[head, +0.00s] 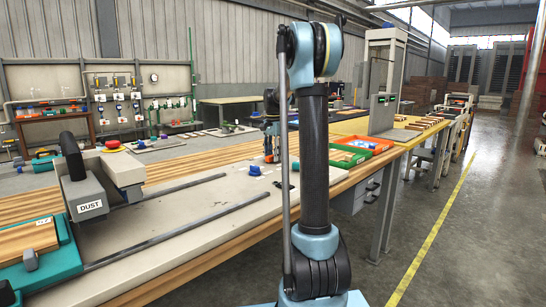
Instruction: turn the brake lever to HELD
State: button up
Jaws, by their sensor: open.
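I cannot pick out a brake lever or a HELD mark for certain in the head view. A grey machine (88,192) with a DUST label and a black hose stands at the left on the pale bed of the long bench. My arm rises in the middle of the picture and hides part of the bench behind it. What looks like my gripper (270,158) points down beside the arm, above the far part of the bench. It is small here; I see nothing held in it.
Two dark rails (180,228) run along the bench bed. A teal fixture (62,262) with wood boards sits at lower left. Orange (366,144) and green (347,156) trays stand farther back. A small blue part (254,169) lies on the bed.

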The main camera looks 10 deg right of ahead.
grip_shut()
jog(key=shift+n, duration=0.4)
jog(key=n, duration=0.3)
jog(key=shift+w+a+n, duration=0.1)
jog(key=shift+n, duration=0.3)
jog(key=n, duration=0.4)
jog(key=shift+a+n, duration=0.1)
jog(key=shift+n, duration=0.2)
jog(key=n, duration=0.4)
jog(key=shift+a, duration=0.1)
jog(key=n, duration=0.4)
jog(key=shift+n, duration=0.3)
